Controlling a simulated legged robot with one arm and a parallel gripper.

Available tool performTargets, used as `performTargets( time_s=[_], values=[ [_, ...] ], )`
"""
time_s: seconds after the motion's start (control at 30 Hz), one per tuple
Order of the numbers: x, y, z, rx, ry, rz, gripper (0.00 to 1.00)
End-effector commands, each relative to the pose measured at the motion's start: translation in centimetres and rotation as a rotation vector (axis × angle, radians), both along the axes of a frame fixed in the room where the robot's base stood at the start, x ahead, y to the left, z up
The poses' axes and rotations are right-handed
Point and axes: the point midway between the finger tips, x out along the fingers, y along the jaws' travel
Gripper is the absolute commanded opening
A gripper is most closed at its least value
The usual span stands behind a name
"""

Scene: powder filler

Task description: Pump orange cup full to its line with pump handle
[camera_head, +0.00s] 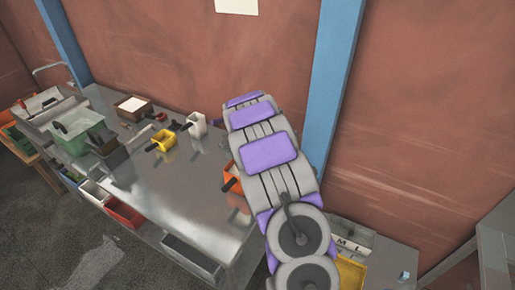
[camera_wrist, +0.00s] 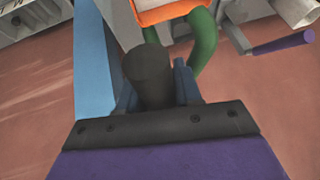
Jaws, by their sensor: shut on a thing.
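In the wrist view my gripper (camera_wrist: 155,95) is shut on a thick dark cylindrical handle (camera_wrist: 150,70). I cannot tell whether this handle belongs to the pump or to a cup. An orange body with a pale rim (camera_wrist: 170,12) shows past it at the top edge, cut off by the frame. A green curved part (camera_wrist: 204,42) runs beside it. In the head view an orange cup (camera_head: 232,176) stands on the table, partly hidden by my arm. A dark handle sticks out from it. My gripper is hidden behind my arm in that view. The fill line and contents are not visible.
A blue post (camera_head: 335,75) stands close behind my arm. A purple rod (camera_wrist: 283,41) shows in the wrist view.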

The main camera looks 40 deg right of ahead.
Motion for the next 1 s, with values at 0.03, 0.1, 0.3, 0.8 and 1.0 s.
performTargets(
  time_s=[0.03, 0.1, 0.3, 0.8, 1.0],
  values=[
    [-0.19, 0.21, -0.59, -0.001, 0.009, 0.001, 0.0],
    [-0.17, 0.21, -0.62, -0.005, 0.006, 0.001, 0.0],
    [-0.18, 0.27, -0.61, -0.007, 0.005, 0.0, 0.0],
    [0.02, -0.15, -0.53, -0.006, 0.001, 0.001, 0.55],
    [0.19, -0.54, -0.51, -0.003, -0.002, 0.001, 0.55]
  ],
)
